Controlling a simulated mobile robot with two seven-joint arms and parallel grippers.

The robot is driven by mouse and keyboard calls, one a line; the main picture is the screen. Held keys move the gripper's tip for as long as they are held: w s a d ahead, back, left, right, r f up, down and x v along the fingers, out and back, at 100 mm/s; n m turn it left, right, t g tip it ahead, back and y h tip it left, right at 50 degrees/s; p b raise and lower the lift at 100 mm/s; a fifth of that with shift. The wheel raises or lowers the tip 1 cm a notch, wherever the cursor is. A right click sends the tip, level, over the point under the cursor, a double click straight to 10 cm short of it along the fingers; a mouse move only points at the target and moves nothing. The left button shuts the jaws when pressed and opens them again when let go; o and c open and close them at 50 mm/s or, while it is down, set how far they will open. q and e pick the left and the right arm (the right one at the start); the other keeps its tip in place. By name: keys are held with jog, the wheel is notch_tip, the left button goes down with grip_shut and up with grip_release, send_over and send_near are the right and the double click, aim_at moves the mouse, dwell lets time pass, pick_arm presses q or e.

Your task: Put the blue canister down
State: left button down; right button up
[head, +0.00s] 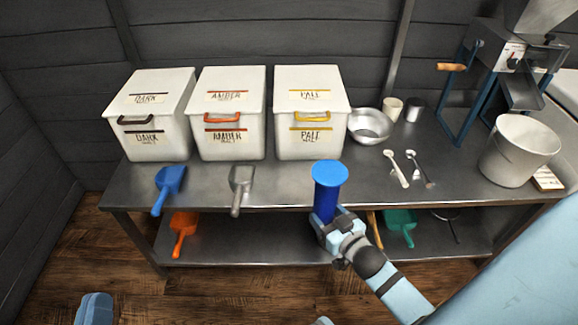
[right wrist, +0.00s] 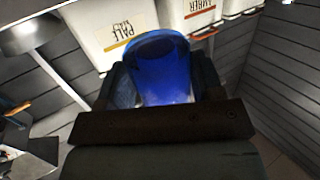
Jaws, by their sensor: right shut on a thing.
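The blue canister (head: 328,188) is upright in the head view, in front of the pale malt bin and overlapping the worktop's front edge. My right gripper (head: 328,222) is shut around its lower part. In the right wrist view the canister (right wrist: 163,70) sits between the two dark fingers of my right gripper (right wrist: 160,88). Its underside is hidden by the gripper, and I see no contact with the metal worktop (head: 285,178). My left gripper is not in view; only a light blue part of mine shows at the lower left.
Dark (head: 150,115), amber (head: 232,112) and pale (head: 310,112) malt bins line the back. A blue scoop (head: 168,187) and metal scoop (head: 240,188) lie near the front edge. A bowl (head: 370,126), spoons and a bucket (head: 515,150) stand right. Bare worktop shows between.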

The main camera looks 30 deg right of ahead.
jog(key=shift+s+d+f, duration=0.1)
jog(key=shift+d+f, duration=0.05)
jog(key=shift+f, duration=0.65)
jog(key=shift+f+b, duration=0.15)
jog(key=shift+b, duration=0.25)
jog(key=b, duration=0.3)
send_near(292, 186)
jog(key=w+r, duration=0.1)
jog(key=w, duration=0.1)
jog(key=w+r, duration=0.1)
jog(key=w, duration=0.1)
jog(key=w+r, duration=0.1)
jog(key=w, duration=0.1)
jog(key=shift+w+d+r, duration=0.15)
jog(key=shift+r, duration=0.25)
jog(key=w+b, duration=0.1)
jog(key=w, duration=0.3)
jog(key=shift+f+b, duration=0.2)
jog(key=shift+b, duration=0.2)
jog(key=shift+s+f+b, duration=0.2)
jog(key=shift+f+b, duration=0.1)
jog(key=shift+f, duration=0.3)
pick_arm(q)
notch_tip(292, 186, down, 8)
jog(key=g, duration=0.3)
jog(key=shift+d+f+m, duration=0.15)
jog(key=shift+d+m, duration=0.25)
jog(key=shift+d, duration=0.05)
pick_arm(e)
jog(key=shift+r, duration=0.1)
